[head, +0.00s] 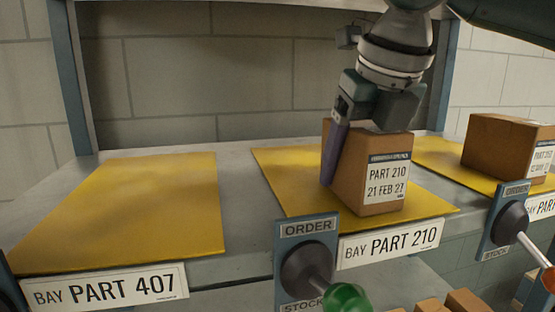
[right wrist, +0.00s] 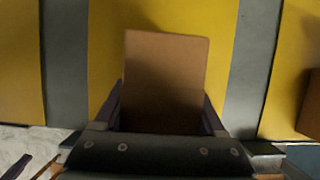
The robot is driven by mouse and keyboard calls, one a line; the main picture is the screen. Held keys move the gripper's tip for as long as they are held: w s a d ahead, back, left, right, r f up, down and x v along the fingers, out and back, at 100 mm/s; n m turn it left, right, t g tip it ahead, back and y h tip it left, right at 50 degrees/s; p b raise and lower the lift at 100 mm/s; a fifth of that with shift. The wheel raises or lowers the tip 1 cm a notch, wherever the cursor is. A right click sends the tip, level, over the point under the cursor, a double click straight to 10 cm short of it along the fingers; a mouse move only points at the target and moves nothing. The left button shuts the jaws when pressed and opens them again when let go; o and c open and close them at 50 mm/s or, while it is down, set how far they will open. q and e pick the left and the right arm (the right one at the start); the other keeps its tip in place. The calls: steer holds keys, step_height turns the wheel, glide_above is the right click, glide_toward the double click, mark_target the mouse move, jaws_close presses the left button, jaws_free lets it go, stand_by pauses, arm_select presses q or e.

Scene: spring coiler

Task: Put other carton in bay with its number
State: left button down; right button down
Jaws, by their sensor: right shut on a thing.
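A brown carton (head: 345,172) labelled PART 210, 21 FEB 27 is over the yellow mat of bay PART 210 (head: 290,188). My right gripper (head: 350,160) is shut on this carton from above; in the right wrist view the carton (right wrist: 166,75) sits between its two fingers (right wrist: 160,115). The carton looks at or very near the mat; I cannot tell if it touches. Another brown carton (head: 492,145) stands in the bay at the right, its label partly cut off. The bay PART 407 mat (head: 130,205) is empty. My left gripper is not in view.
Bay plates PART 407 (head: 105,290) and PART 210 (head: 390,245) are on the shelf's front edge. More cartons (head: 467,301) show below. Blue uprights (head: 70,80) flank the shelf.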

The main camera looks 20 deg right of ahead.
jaws_free()
steer(key=shift+s+r, duration=0.15)
steer(key=shift+r, duration=0.35)
steer(key=s, duration=1.2)
steer(key=shift+a, duration=0.35)
steer(key=shift+s+r, duration=0.1)
